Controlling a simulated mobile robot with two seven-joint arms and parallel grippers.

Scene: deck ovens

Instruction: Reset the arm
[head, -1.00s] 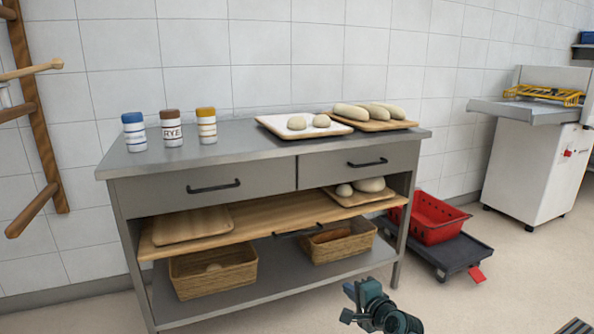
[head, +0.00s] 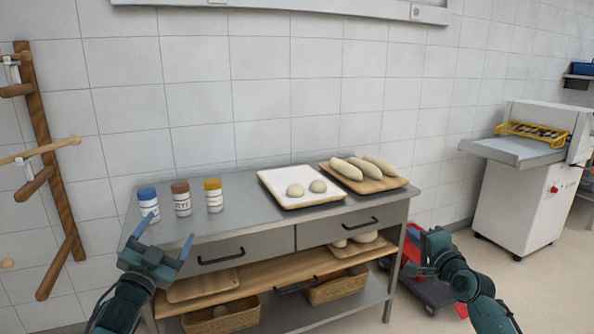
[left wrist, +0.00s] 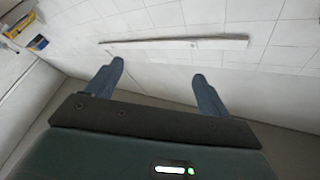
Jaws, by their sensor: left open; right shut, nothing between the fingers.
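My left gripper (head: 162,245) is raised in front of the left part of the grey table (head: 245,227), with its two fingers spread and nothing between them. In the left wrist view my left gripper (left wrist: 158,85) also shows open and empty, facing the tiled wall. My right gripper (head: 415,250) is in front of the table's right end, near the red crate. Its fingers are shut and hold nothing.
Three jars (head: 182,199) stand at the table's left. A white-topped board (head: 275,181) with two dough balls and a wooden board (head: 397,184) with loaves lie to the right. A wooden rack (head: 55,170) is at left, a white machine (head: 520,200) at right.

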